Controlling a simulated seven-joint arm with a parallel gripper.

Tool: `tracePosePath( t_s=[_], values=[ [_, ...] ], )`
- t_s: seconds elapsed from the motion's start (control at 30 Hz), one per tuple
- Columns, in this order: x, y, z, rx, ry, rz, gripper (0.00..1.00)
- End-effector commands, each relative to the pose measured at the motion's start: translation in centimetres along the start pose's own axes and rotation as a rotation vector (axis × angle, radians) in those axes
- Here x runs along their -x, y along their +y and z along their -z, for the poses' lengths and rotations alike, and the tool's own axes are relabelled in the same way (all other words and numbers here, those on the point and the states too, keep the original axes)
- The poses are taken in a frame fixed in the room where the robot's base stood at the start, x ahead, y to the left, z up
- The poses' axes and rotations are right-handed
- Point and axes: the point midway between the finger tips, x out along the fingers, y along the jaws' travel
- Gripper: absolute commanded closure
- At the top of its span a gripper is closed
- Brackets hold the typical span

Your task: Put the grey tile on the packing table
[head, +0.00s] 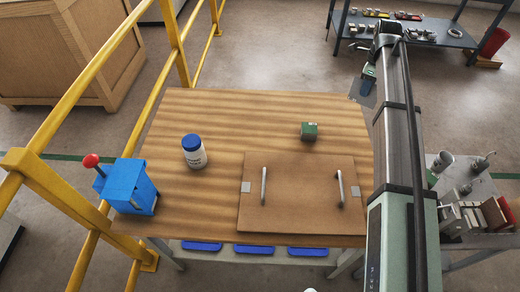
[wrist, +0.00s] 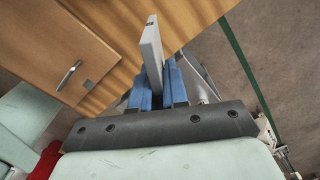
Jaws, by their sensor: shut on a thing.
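The grey tile (wrist: 152,50) stands on edge between the blue fingers of my gripper (wrist: 160,88) in the wrist view. The fingers are shut on its lower part, and its upper part sticks out past them. In the head view my gripper (head: 368,75) is at the far right edge of the wooden table (head: 150,180), with blue and grey parts showing below the arm. I cannot tell from the frames whether this wooden table is the packing table.
A brown board (head: 300,215) with two handles lies on the wooden table. Yellow rails (head: 60,185) run along the left. A dark shelf table (head: 425,33) stands behind.

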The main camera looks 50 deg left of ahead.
Motion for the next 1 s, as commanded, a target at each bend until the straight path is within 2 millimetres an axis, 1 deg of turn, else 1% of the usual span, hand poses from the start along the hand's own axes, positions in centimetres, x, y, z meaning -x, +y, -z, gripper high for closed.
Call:
tracePosePath(
  t_s=[0.03, 0.07, 0.1, 0.27, 0.3, 0.37, 0.4, 0.47, 0.5, 0.6, 0.7, 0.8, 1.0],
  values=[
    [0.0, 1.0, -2.0, 0.033, 0.000, 0.000, 1.00],
    [0.0, 1.5, -3.1, 0.051, 0.000, 0.000, 1.00],
    [0.0, 2.2, -4.5, 0.076, 0.000, 0.000, 1.00],
    [0.0, 5.3, -9.9, 0.170, 0.000, 0.000, 1.00],
    [0.0, 6.1, -11.2, 0.195, 0.000, 0.000, 1.00],
    [0.0, 7.4, -13.2, 0.232, 0.000, 0.000, 1.00],
    [0.0, 8.3, -14.4, 0.255, 0.000, 0.000, 1.00],
    [0.0, 9.7, -16.3, 0.290, 0.000, 0.000, 1.00],
    [0.0, 10.7, -17.6, 0.315, 0.000, 0.000, 1.00],
    [0.0, 13.1, -20.5, 0.375, 0.000, 0.000, 1.00],
    [0.0, 15.5, -23.2, 0.429, 0.000, 0.000, 1.00],
    [0.0, 17.5, -25.3, 0.474, 0.000, 0.000, 1.00],
    [0.0, 20.6, -28.1, 0.540, 0.000, 0.000, 1.00]
  ],
)
